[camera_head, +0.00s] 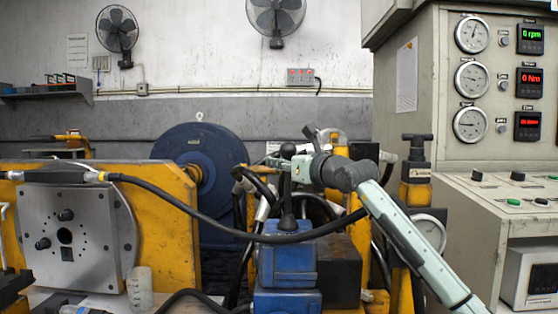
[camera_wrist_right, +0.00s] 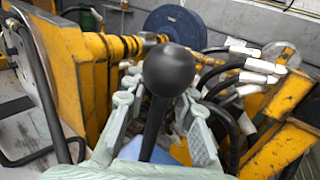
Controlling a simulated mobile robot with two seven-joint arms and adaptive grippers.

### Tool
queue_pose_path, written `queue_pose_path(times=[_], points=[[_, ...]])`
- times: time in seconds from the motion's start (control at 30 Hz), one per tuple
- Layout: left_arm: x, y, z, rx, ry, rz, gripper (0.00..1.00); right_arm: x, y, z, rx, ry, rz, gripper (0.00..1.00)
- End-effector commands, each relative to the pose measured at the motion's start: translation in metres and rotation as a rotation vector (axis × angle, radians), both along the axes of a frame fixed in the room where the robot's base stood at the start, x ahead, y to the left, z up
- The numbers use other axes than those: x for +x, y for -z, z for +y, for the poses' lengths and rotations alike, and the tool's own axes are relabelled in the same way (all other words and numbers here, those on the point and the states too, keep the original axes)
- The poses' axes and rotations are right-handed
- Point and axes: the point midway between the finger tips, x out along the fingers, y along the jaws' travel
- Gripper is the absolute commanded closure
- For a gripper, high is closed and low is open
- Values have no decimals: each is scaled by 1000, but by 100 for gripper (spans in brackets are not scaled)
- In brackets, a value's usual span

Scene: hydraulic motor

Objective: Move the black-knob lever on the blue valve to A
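The blue valve (camera_head: 287,268) stands at the lower middle of the head view. Its lever rises from a black boot (camera_head: 288,218) on top. The black knob (camera_head: 287,150) shows at the lever's upper end, beside my right gripper (camera_head: 300,170). In the right wrist view, the round black knob (camera_wrist_right: 169,70) is large and central, with its dark stem running down. The fingers of my right gripper (camera_wrist_right: 160,112) stand apart on either side of the stem. The knob hides part of the fingertips, so contact is unclear. No A mark is readable. My left gripper is not in view.
Black hoses (camera_head: 240,236) curve across in front of and beside the valve. A yellow frame with a steel plate (camera_head: 80,245) is at left, a blue disc (camera_head: 200,160) behind. A gauge cabinet (camera_head: 430,100) stands at right. Hoses with white fittings (camera_wrist_right: 262,68) crowd the gripper's right side.

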Motion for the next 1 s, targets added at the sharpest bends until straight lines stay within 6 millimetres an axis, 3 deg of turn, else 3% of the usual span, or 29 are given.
queue_pose_path(times=[0.37,0.57,1.0], points=[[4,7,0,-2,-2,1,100,7,0,5,0,0,0,75],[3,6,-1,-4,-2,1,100,7,0,5,0,0,0,100],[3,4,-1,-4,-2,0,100,7,1,4,-1,0,1,100]])
